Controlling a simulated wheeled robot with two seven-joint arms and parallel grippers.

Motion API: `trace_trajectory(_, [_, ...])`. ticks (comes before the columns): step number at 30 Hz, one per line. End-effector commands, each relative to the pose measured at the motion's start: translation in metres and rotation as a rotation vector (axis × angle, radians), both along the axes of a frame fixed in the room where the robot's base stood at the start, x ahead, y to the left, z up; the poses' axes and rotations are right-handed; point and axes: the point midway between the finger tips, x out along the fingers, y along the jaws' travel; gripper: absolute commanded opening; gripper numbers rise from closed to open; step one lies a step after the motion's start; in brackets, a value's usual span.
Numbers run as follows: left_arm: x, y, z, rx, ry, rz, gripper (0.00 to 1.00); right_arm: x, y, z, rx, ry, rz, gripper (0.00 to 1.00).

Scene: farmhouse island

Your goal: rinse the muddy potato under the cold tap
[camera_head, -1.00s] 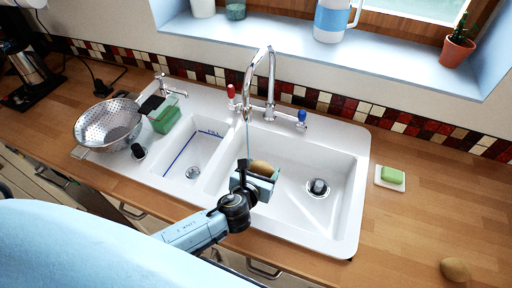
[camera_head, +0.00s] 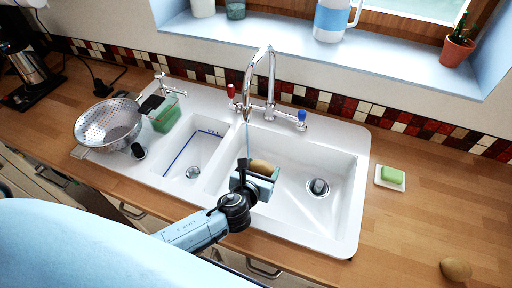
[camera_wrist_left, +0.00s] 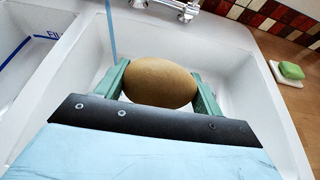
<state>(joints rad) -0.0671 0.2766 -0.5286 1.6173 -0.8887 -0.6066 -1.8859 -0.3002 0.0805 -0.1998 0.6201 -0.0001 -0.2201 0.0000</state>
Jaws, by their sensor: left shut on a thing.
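My left gripper (camera_head: 256,171) is shut on a brown potato (camera_head: 264,166) and holds it over the right sink basin (camera_head: 300,165). In the left wrist view, the potato (camera_wrist_left: 160,82) lies crosswise between the green fingers; the side turned to me is plain tan with no clear mud. The chrome tap (camera_head: 271,75) arches above, with a red handle (camera_head: 231,91) and a blue handle (camera_head: 302,116). A thin blue water stream (camera_wrist_left: 111,30) falls from its spout, reaching the left finger beside the potato. Whether it touches the potato I cannot tell. My right gripper is out of view.
The smaller left basin (camera_head: 195,160) has blue markings. A metal colander (camera_head: 108,124) and a green sponge in a holder (camera_head: 165,117) stand left. Green soap on a dish (camera_head: 391,176) and another potato (camera_head: 455,269) lie on the right counter, which is otherwise mostly clear.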

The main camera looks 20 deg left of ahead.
Motion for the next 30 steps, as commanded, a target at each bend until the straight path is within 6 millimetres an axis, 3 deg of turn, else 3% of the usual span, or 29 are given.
trace_trajectory(12, [-0.015,-0.012,0.017,-0.001,0.000,-0.001,0.43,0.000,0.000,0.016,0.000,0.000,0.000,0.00])
trace_trajectory(22, [-0.035,-0.026,0.035,0.000,-0.001,-0.001,0.43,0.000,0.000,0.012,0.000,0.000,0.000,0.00])
trace_trajectory(30, [-0.040,-0.030,0.040,0.000,0.000,0.000,0.43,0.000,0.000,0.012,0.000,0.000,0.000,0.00])
